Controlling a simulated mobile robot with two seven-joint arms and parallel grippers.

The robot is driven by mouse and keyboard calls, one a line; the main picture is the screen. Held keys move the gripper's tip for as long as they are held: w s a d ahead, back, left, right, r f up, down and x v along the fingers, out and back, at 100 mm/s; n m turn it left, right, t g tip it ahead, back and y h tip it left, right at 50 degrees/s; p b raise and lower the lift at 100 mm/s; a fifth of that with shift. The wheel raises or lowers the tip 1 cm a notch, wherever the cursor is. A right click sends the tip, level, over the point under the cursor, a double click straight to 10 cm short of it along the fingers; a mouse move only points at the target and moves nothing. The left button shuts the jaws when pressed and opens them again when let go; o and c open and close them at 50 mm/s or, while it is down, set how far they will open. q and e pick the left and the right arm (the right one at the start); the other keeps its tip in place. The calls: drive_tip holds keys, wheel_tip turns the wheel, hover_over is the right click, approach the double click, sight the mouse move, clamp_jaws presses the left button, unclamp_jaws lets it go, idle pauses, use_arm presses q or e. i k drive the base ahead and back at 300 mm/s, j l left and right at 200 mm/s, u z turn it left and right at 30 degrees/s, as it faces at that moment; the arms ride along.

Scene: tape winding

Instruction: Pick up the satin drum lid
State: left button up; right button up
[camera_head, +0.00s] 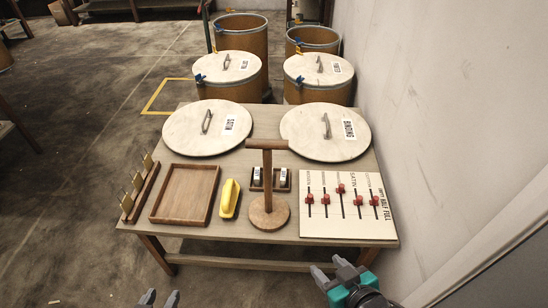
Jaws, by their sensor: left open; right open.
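The satin drum lid (189,130) is a pale round disc with a metal handle (206,121) and a white label reading SATIN. It lies flat at the back left of the wooden table. My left gripper (159,298) shows only its fingertips at the bottom edge, open and empty, well in front of the table. My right gripper (335,270) is open and empty near the table's front right edge, far from the satin lid.
A similar lid labelled BINDING (305,135) lies to the right. Between the lids and the front edge stand a wooden T-shaped post (267,180), an empty tray (163,207), a yellow object (230,199) and a slider board (320,229). Drums (243,88) stand behind; a wall (440,110) is right.

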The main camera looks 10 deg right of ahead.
sight(210, 128)
drive_tip(key=i+j+u, duration=0.2)
drive_tip(key=j+u, duration=0.25)
drive_tip(key=j, duration=0.25)
drive_tip(key=i+j+u, duration=0.3)
drive_tip(key=j+u, duration=0.2)
drive_tip(key=i+j+u, duration=0.45)
drive_tip(key=j, duration=0.15)
drive_tip(key=i+j+u, duration=0.45)
drive_tip(key=i+j+z, duration=0.2)
drive_tip(key=i, duration=0.35)
drive_tip(key=i+j+z, duration=0.2)
drive_tip(key=i, duration=0.3)
drive_tip(key=i+l+z, duration=0.1)
drive_tip(key=i+z, duration=0.5)
drive_tip(key=z, duration=0.2)
drive_tip(key=i+z, duration=0.35)
drive_tip(key=i+l+z, duration=0.1)
drive_tip(key=i+z, duration=0.3)
drive_tip(key=i, duration=0.15)
drive_tip(key=i+z, duration=0.4)
drive_tip(key=i, duration=0.15)
drive_tip(key=j, duration=0.05)
